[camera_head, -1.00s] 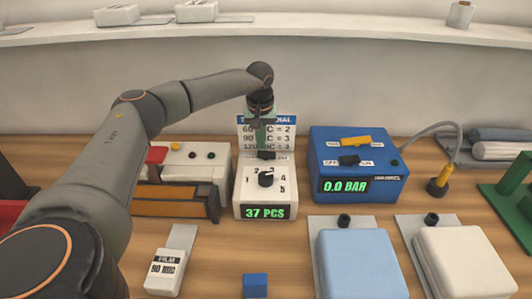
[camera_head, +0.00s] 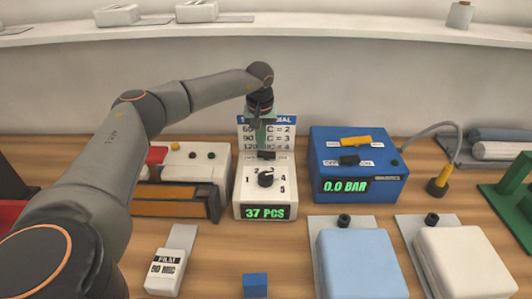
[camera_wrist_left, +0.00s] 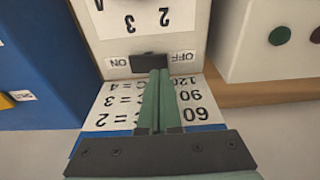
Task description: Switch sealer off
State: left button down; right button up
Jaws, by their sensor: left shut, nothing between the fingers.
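The sealer (camera_head: 254,197) is a white box with a black dial, numbers around it and a green "37 PCS" display, in the middle of the table. Its black switch (camera_wrist_left: 150,63) lies between the labels "ON" and "OFF" in the left wrist view, at the box's rear end. My left gripper (camera_head: 264,150) points down over the rear of the sealer. In the left wrist view its fingers (camera_wrist_left: 157,75) are shut and empty, with the tips at the switch. I cannot tell whether they touch it or which way the switch is tilted. My right gripper is not in view.
A blue box (camera_head: 360,165) reading "0.0 BAR" stands right of the sealer. A temperature card (camera_head: 284,131) is behind it. A machine with orange bars (camera_head: 170,198) is at left.

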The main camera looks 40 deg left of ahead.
aim_at(261, 153)
pick_arm(q)
jog(key=shift+f+b, duration=0.4)
jog(key=shift+f, duration=0.55)
dwell(0.6)
notch_tip(261, 153, up, 7)
jog(key=p, duration=0.6)
jog(key=shift+r+p, duration=0.1)
jog(key=shift+p, duration=0.3)
dwell(0.4)
